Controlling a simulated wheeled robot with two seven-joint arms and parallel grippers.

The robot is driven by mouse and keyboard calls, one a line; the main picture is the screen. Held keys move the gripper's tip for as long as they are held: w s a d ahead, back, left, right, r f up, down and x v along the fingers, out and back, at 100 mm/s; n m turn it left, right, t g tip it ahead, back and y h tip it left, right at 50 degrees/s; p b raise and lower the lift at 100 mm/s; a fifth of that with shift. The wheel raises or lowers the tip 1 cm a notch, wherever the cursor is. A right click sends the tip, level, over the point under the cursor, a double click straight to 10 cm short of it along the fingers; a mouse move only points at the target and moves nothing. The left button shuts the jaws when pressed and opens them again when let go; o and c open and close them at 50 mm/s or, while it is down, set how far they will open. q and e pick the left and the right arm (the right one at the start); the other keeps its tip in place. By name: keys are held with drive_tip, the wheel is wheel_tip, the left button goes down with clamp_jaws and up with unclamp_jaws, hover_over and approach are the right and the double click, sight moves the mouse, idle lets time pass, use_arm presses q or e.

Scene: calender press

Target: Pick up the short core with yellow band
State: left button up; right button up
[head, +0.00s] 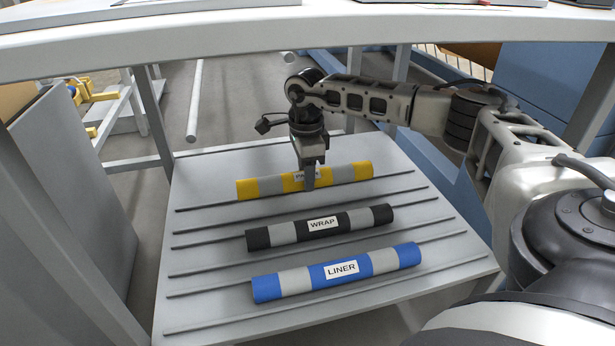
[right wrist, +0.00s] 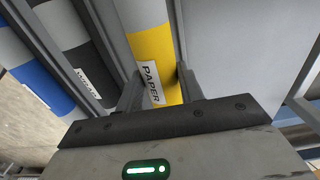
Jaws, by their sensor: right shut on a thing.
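The core with yellow bands (head: 345,174) lies across the far part of a grey slotted shelf, grey between its bands. Its label, reading PAPER in the right wrist view (right wrist: 151,82), is partly hidden by my gripper in the head view. My right gripper (head: 309,182) comes down from above onto the middle of this core. In the right wrist view its two fingers (right wrist: 158,90) stand on either side of the yellow middle band, shut on it. The core appears still at shelf level. My left gripper is not in view.
A black-banded core labelled WRAP (head: 288,233) and a blue-banded core labelled LINER (head: 380,262) lie nearer on the same shelf (head: 205,285). Raised ribs run between the cores.

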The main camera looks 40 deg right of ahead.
use_arm(q)
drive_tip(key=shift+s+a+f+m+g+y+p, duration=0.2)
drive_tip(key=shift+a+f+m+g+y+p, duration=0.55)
drive_tip(key=shift+p, duration=1.35)
use_arm(e)
drive_tip(key=s+a+r, duration=0.3)
drive_tip(key=a+r, duration=0.6)
drive_tip(key=a, duration=0.4)
drive_tip(key=shift+a, duration=0.15)
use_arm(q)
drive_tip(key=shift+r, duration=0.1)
